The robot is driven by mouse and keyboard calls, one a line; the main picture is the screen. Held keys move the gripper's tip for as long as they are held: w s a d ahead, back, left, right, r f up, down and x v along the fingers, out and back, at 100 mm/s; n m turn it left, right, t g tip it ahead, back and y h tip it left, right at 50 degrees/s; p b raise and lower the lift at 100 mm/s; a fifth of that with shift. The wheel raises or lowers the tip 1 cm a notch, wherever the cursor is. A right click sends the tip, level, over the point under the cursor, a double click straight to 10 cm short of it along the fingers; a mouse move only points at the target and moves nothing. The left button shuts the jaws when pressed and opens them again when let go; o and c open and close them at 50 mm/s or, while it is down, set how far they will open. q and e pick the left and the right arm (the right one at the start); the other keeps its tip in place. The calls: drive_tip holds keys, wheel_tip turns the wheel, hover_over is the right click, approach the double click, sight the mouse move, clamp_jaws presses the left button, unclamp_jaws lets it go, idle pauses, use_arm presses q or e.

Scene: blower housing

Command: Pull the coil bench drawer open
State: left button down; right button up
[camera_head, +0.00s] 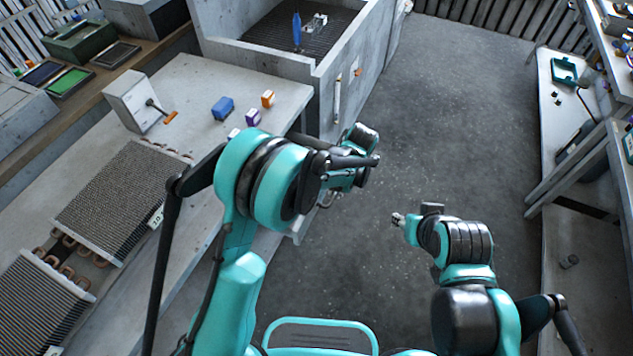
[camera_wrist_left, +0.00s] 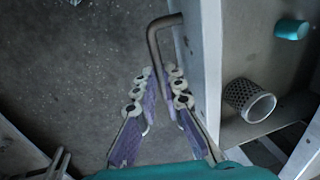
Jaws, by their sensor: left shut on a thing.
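The coil bench (camera_head: 190,75) stands at the left in the head view. In the left wrist view the drawer's pale front panel (camera_wrist_left: 203,45) runs down the middle, with a bent grey bar handle (camera_wrist_left: 152,45) on its outer side. The drawer's inside shows to the right of the panel, so it stands at least partly open. My left gripper (camera_wrist_left: 162,88) is shut on the handle, with a purple-padded finger on each side of it. In the head view my left arm hides most of this. My right gripper (camera_head: 402,218) is over open floor, touching nothing; its fingers are unclear.
In the drawer lie a perforated metal cup (camera_wrist_left: 250,100) and a teal cylinder (camera_wrist_left: 291,29). Finned coils (camera_head: 120,195) and small coloured boxes (camera_head: 223,107) rest on the bench. A grey bin (camera_head: 265,55) stands beyond. The floor (camera_head: 440,120) is clear between the benches.

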use_arm(q)
drive_tip(key=shift+s+d, duration=0.25)
drive_tip(key=shift+d, duration=0.5)
drive_tip(key=shift+s+d, duration=0.25)
drive_tip(key=shift+d, duration=0.45)
drive_tip(key=shift+s+d, duration=0.25)
drive_tip(key=shift+d, duration=0.5)
drive_tip(key=c, duration=1.6)
unclamp_jaws()
wheel_tip(320, 180, up, 12)
drive_tip(key=d, duration=0.2)
drive_tip(key=shift+s, duration=0.4)
drive_tip(key=shift+d+f, duration=0.1)
drive_tip(key=shift+f, duration=0.05)
